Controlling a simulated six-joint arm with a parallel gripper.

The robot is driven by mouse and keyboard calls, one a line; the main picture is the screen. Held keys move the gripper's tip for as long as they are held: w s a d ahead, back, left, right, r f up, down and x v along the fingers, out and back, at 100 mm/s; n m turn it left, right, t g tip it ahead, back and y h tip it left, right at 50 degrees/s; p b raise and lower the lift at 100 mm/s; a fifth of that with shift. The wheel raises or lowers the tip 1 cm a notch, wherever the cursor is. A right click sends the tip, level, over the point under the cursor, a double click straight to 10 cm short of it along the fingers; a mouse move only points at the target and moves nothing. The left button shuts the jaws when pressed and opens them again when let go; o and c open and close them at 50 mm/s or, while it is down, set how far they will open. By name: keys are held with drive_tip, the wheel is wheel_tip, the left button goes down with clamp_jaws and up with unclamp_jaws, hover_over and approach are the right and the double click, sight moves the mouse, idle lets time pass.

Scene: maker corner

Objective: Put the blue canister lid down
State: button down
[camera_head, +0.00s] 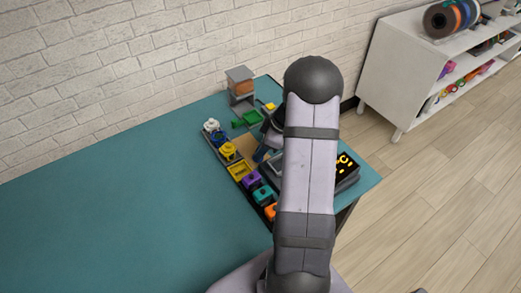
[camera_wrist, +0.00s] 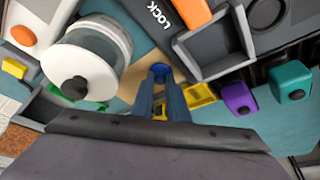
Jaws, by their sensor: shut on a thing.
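My gripper (camera_wrist: 160,88) shows in the wrist view, its two blue-grey fingers shut on a small round blue lid (camera_wrist: 160,72). The lid sits at the fingertips, above a tan patch (camera_wrist: 138,87) of the work surface; I cannot tell whether it touches anything below. In the head view my own arm covers most of the gripper and the lid cannot be made out. An open yellow box (camera_wrist: 198,96) is just right of the fingers in the wrist view, and it also shows in the head view (camera_head: 238,171).
A purple canister (camera_wrist: 238,98) and a teal one (camera_wrist: 291,82) stand right of the yellow box. A clear jar with a white lid (camera_wrist: 82,68) is close on the left. A grey tray (camera_wrist: 181,50) lies beyond. The teal table (camera_head: 110,205) is clear at left.

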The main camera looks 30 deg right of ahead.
drive_tip(key=shift+f, duration=0.15)
drive_tip(key=c, duration=1.7)
unclamp_jaws()
drive_tip(key=shift+r, duration=0.2)
